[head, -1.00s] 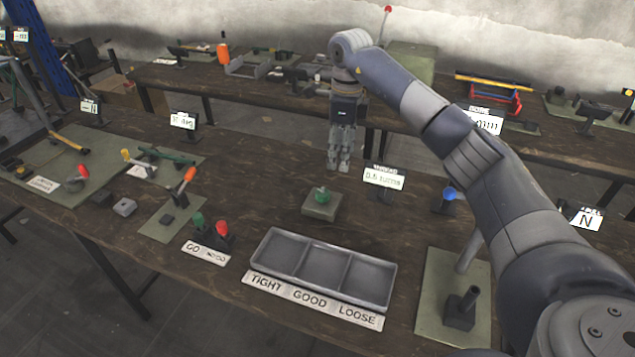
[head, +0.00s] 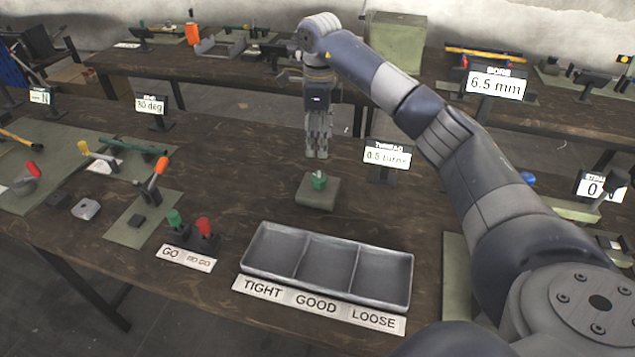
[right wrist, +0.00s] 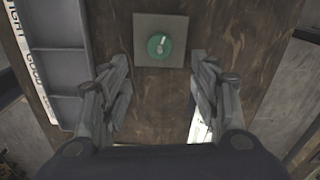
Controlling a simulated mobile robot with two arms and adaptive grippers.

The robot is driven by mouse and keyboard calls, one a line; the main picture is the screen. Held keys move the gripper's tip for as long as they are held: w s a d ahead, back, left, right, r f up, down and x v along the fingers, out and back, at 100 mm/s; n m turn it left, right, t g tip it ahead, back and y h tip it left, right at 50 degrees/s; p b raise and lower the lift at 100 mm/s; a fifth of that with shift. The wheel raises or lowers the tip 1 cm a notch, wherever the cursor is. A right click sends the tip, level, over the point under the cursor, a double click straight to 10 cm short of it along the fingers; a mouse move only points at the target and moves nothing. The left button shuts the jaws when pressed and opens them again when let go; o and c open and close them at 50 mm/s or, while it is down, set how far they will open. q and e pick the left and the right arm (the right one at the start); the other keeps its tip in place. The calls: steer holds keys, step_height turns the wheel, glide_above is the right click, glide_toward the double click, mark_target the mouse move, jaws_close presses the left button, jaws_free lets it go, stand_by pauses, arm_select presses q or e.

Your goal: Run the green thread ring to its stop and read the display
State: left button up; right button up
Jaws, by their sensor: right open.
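The green thread ring (head: 319,180) sits on a square grey-green block (head: 318,197) on the wooden table, behind the sorting tray. My right gripper (head: 317,155) points down above and behind the ring, apart from it. In the right wrist view the ring (right wrist: 160,46) lies ahead, in line with the gap between the open, empty fingers (right wrist: 160,75). The thread display (head: 387,157) stands to the right of the ring and seems to read 0.5 turns, a little blurred. My left gripper is not in view.
A grey tray (head: 300,224) has three compartments labelled TIGHT, GOOD and LOOSE. Green and red GO/NO GO gauges (head: 190,229) stand left of it. The bore display (head: 496,85) reads 6.5 mm. Bare table surrounds the ring's block.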

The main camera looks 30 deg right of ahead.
mark_target(319, 177)
step_height(319, 177, down, 3)
steer(key=shift+f, duration=0.1)
step_height(319, 177, down, 7)
steer(key=shift+f+p, duration=0.1)
steer(key=shift+p, duration=0.75)
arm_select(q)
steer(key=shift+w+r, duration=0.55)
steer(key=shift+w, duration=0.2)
arm_select(e)
steer(key=shift+f, duration=0.65)
steer(key=c, duration=1.1)
